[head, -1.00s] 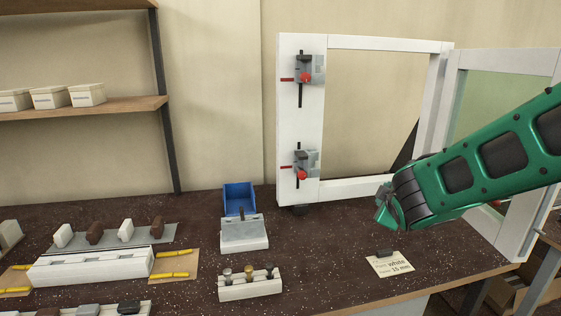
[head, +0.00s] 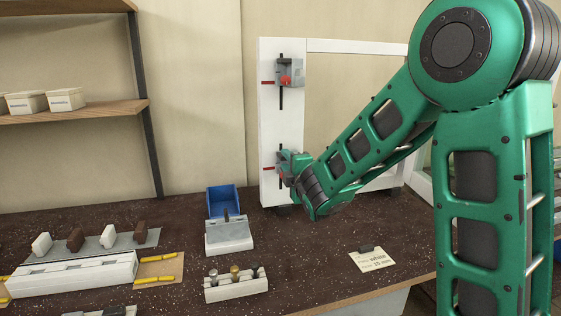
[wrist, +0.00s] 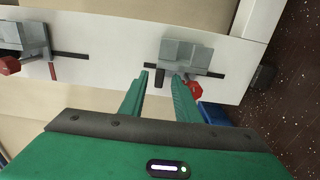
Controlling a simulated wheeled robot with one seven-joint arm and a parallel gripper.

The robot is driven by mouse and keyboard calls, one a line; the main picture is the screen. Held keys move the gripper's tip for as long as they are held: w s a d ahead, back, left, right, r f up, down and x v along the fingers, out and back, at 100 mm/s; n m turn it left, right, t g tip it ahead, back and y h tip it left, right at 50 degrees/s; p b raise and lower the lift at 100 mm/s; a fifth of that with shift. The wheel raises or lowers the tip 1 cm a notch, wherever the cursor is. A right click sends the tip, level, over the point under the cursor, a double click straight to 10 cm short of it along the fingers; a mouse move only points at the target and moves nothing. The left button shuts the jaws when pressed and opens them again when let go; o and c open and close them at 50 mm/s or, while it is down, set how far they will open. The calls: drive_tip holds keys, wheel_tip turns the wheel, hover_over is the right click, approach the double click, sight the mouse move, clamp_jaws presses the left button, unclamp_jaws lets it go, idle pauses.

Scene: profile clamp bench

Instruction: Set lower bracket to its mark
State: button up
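The lower bracket (wrist: 193,55) is a grey clamp on a black slot in the white frame post (wrist: 110,65), with a red knob (wrist: 193,90). My gripper (wrist: 163,76) is open, its two green fingers apart just in front of the slot and the bracket's near side. The red knob is beside the right finger, outside the gap. I cannot tell if a finger touches the bracket. In the head view my gripper (head: 287,170) hides most of the lower bracket. A red mark line (head: 268,168) shows left of its slot; the wrist view does not show it.
The upper bracket (head: 289,72) sits higher on the same post, beside its own red line. A blue bin (head: 222,201), a grey-white block (head: 229,235), a holder with several pegs (head: 236,289) and a paper card (head: 372,260) are on the dark bench. The bench's middle is clear.

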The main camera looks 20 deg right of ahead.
drive_tip(key=shift+w, duration=1.85)
drive_tip(key=shift+c, duration=0.6)
clamp_jaws()
drive_tip(key=shift+f, duration=1.05)
drive_tip(key=shift+o, duration=0.6)
unclamp_jaws()
drive_tip(key=s, duration=1)
drive_tip(key=shift+s, duration=0.35)
